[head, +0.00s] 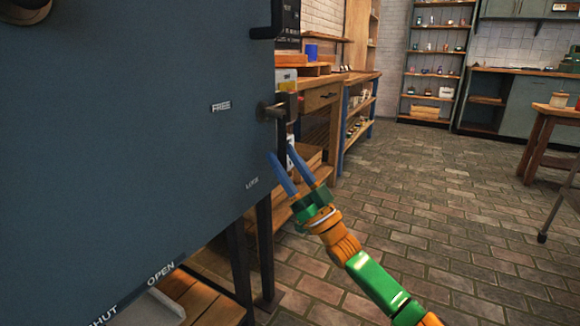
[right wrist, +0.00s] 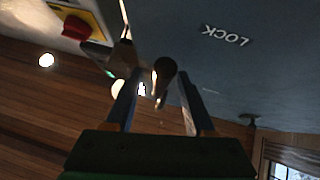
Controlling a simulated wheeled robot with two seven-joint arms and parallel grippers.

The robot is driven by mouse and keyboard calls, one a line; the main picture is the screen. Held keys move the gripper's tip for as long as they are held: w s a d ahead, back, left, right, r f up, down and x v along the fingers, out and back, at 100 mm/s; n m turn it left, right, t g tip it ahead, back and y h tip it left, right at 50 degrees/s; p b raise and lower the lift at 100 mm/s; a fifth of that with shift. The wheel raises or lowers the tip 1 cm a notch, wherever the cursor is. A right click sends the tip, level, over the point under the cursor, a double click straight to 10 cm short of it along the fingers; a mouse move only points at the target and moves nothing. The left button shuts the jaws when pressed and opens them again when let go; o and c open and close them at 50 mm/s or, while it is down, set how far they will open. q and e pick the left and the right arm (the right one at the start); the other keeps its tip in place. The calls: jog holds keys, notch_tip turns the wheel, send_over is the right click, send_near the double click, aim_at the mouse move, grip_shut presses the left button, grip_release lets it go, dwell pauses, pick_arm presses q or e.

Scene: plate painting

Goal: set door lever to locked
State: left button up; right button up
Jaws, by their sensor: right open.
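A large dark blue door (head: 150,120) fills the left of the head view. Its dark door lever (head: 268,110) sticks out near the right edge, level with the FREE label (head: 221,107). A second, small label (head: 252,183) lies lower on the door; in the right wrist view the LOCK label (right wrist: 228,36) is readable. My right gripper (head: 281,152) is open, its blue fingers pointing up just below the lever. In the right wrist view, a dark rounded rod end, seemingly the lever (right wrist: 163,70), shows between the open fingers (right wrist: 158,78); contact cannot be told. My left gripper is out of view.
OPEN (head: 161,274) and SHUT labels mark the door's lower edge. A dark handle (head: 265,32) juts out at the upper right edge. A wooden workbench (head: 318,92) and shelves stand behind. The brick floor (head: 420,190) to the right is mostly clear, with a wooden table (head: 550,125) at far right.

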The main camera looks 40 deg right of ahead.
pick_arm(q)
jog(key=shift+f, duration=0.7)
pick_arm(e)
jog(key=v, duration=0.5)
jog(key=shift+s+d+f, duration=0.1)
jog(key=shift+s+f, duration=0.1)
jog(key=shift+s, duration=0.05)
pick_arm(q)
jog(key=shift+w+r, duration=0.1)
pick_arm(e)
jog(key=shift+f, duration=0.1)
